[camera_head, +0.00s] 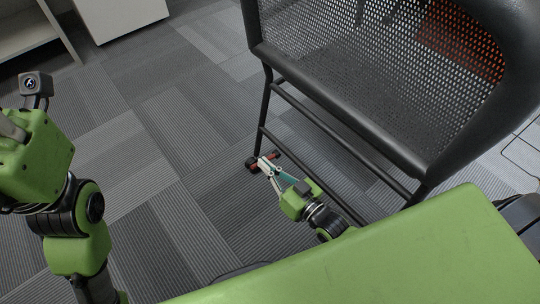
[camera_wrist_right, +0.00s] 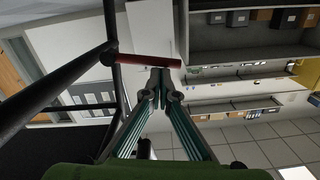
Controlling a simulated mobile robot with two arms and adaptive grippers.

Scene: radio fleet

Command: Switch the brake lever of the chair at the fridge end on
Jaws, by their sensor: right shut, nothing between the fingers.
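The chair (camera_head: 350,110) has a black frame and a perforated mesh back. A red brake lever (camera_head: 276,156) sits low at its near left leg, close to the floor. It also shows in the right wrist view (camera_wrist_right: 150,61) as a red bar sticking out sideways from a black leg. My right gripper (camera_head: 263,163) is shut and empty, its tips at the lever. In the right wrist view its fingertips (camera_wrist_right: 160,76) lie just below the bar's free end; I cannot tell whether they touch it. My left arm stands at the left; its fingers are mostly cut off by the edge.
A white cabinet (camera_head: 122,14) and a pale shelf (camera_head: 28,30) stand at the back left. The grey striped carpet (camera_head: 160,140) between my arms is clear. The chair's lower bars (camera_head: 340,140) run close beside my right gripper.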

